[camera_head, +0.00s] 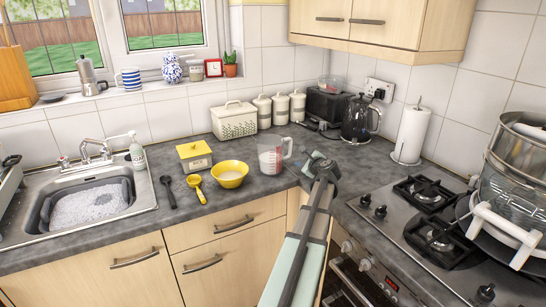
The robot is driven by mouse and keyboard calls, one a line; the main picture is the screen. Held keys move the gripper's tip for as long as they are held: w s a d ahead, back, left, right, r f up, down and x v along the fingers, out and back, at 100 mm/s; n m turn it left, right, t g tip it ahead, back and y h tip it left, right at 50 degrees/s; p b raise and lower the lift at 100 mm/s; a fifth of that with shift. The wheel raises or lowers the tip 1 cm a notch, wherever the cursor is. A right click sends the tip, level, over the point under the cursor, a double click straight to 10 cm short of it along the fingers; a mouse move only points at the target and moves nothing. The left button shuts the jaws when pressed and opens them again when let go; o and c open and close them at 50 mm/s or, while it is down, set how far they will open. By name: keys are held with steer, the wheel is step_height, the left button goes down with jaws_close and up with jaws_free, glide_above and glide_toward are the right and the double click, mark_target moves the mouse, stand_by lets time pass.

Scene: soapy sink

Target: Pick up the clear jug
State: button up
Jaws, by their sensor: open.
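The clear jug (268,160) is a see-through measuring jug with red markings and a handle on its right side. It stands upright on the grey counter (228,118), right of a yellow bowl. My arm reaches up from the bottom of the view, and my gripper (313,160) is at the counter's inner corner, just right of the jug's handle. The gripper is open and appears apart from the jug. The gap between its fingers is hard to make out at this size.
A yellow bowl (230,175), yellow scoop (197,188) and yellow box (194,156) are left of the jug. White canisters (280,108) and a kettle (358,118) stand behind. The hob (425,215) is right; the soapy sink (88,204) is left.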

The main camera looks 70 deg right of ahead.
mark_target(290, 155)
steer(key=a+m+t, duration=0.1)
steer(key=m, duration=0.1)
steer(key=s+a+f+m, duration=0.1)
steer(key=a+m+t, duration=0.1)
steer(key=m, duration=0.1)
steer(key=shift+s+a+f+m+t, duration=0.2)
steer(key=shift+s+a+m+t, duration=0.1)
steer(key=shift+s+a, duration=0.1)
steer(key=shift+s+a+r+m+t+h, duration=0.1)
steer(key=shift+s+a+m+t+h, duration=0.2)
steer(key=shift+m, duration=0.25)
steer(key=shift+s+a+r+m+t+h, duration=0.1)
steer(key=shift+s+a+m+t+h, duration=0.15)
steer(key=shift+m, duration=0.3)
steer(key=x, duration=0.8)
steer(key=shift+w+d, duration=0.25)
steer(key=shift+r+x, duration=0.15)
steer(key=shift+x, duration=1.15)
steer(key=shift+r+x, duration=0.15)
steer(key=shift+x, duration=1.15)
steer(key=shift+c, duration=0.2)
jaws_close()
